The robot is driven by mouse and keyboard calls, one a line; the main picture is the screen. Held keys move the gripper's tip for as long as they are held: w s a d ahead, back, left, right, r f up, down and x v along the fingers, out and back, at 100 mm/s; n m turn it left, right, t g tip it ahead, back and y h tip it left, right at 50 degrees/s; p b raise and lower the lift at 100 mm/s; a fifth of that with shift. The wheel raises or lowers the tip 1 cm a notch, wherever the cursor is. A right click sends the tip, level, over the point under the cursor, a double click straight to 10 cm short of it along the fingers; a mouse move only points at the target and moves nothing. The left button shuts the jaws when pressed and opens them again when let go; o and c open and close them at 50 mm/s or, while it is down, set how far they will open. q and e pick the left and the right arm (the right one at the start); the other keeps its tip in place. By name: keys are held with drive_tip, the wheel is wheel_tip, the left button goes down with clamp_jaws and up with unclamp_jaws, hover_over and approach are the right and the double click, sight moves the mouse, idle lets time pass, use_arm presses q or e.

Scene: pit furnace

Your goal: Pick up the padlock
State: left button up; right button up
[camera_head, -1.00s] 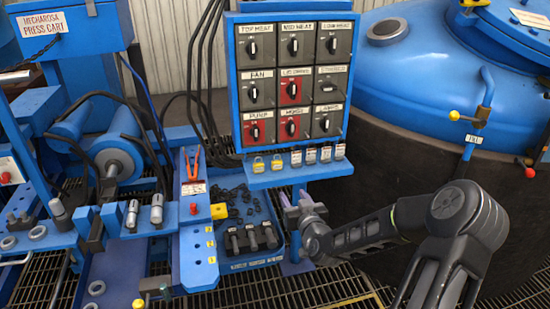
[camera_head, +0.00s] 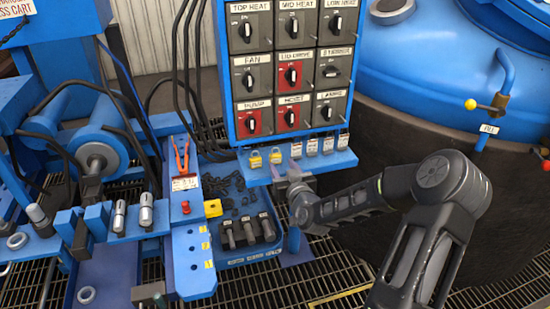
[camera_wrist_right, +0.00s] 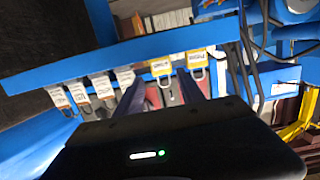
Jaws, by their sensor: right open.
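Several padlocks sit in a row along the blue ledge under the switch panel. Two have yellow bodies, a left one (camera_head: 256,160) and a right one (camera_head: 275,156); the others, such as this grey padlock (camera_head: 312,147), have pale labels. My right gripper (camera_head: 284,171) is open just below the ledge, near the right yellow padlock and the nearest grey one. In the right wrist view, yellow padlocks (camera_wrist_right: 162,67) and grey padlocks (camera_wrist_right: 103,86) line the ledge beyond my open fingers (camera_wrist_right: 162,94). Whether a finger touches a padlock cannot be told. My left gripper is out of view.
The switch panel (camera_head: 289,75) rises above the blue ledge (camera_head: 315,164). A blue tray (camera_head: 251,257) with dark parts lies below left, beside a blue bench with red-handled pliers (camera_head: 181,156). The large blue-topped furnace (camera_head: 435,70) stands at right.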

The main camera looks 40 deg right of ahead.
sight(276, 158)
drive_tip(key=shift+x, duration=0.95)
drive_tip(key=shift+w, duration=0.1)
drive_tip(key=x, duration=0.5)
drive_tip(key=shift+a, duration=0.1)
drive_tip(key=shift+c, duration=0.5)
clamp_jaws()
